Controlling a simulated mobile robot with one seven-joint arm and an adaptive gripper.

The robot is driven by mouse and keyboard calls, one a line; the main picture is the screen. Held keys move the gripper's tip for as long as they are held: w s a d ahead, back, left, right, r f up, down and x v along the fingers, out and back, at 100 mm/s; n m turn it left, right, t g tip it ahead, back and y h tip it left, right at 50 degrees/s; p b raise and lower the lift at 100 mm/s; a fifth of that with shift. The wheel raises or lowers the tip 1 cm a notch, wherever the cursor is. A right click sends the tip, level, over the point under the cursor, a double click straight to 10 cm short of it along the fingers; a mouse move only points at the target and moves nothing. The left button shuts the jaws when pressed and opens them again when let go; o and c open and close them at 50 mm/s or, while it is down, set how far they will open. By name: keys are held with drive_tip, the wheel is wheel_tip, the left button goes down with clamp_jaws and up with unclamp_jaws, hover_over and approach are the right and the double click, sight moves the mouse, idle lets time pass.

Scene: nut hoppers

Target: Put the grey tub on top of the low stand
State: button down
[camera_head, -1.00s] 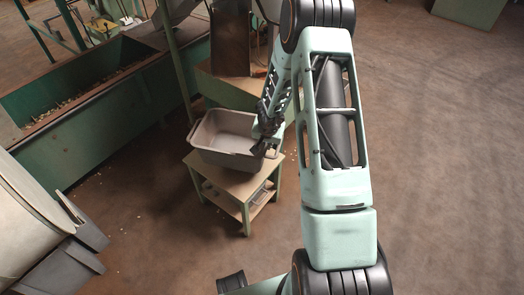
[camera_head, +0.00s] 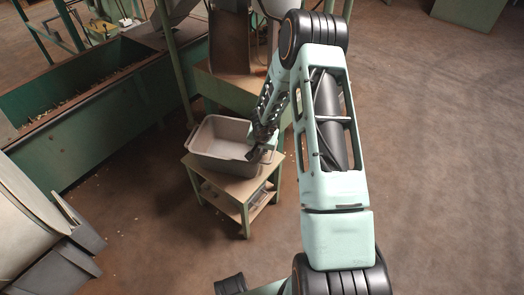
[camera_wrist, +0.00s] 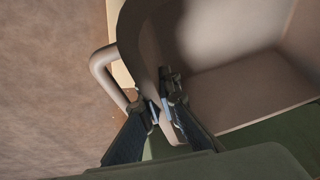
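The grey tub (camera_head: 222,140) is an open, roughly level bin with a looped handle on its rim. In the head view it is over the back part of the low stand (camera_head: 246,186), a small table with a light top and green legs. Its base looks at or very near the top, but I cannot tell whether it touches. My gripper (camera_head: 256,147) is at the tub's right end. In the wrist view my gripper (camera_wrist: 162,104) has its fingers close together on the tub's (camera_wrist: 235,95) rim and handle; the exact contact is partly hidden.
A long green trough (camera_head: 85,110) with scattered bits inside runs along the left. A green post (camera_head: 173,55) and a hopper chute (camera_head: 229,45) stand close behind the tub. A grey rounded container (camera_head: 35,215) is at the lower left. The floor to the right is clear.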

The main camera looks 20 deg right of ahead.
drive_tip(key=shift+f, duration=0.1)
drive_tip(key=c, duration=2.2)
unclamp_jaws()
drive_tip(key=shift+o, duration=0.2)
drive_tip(key=shift+r, duration=0.3)
drive_tip(key=p+v, duration=0.5)
drive_tip(key=v, duration=0.6)
drive_tip(key=shift+s+r, duration=0.3)
drive_tip(key=shift+a, duration=0.1)
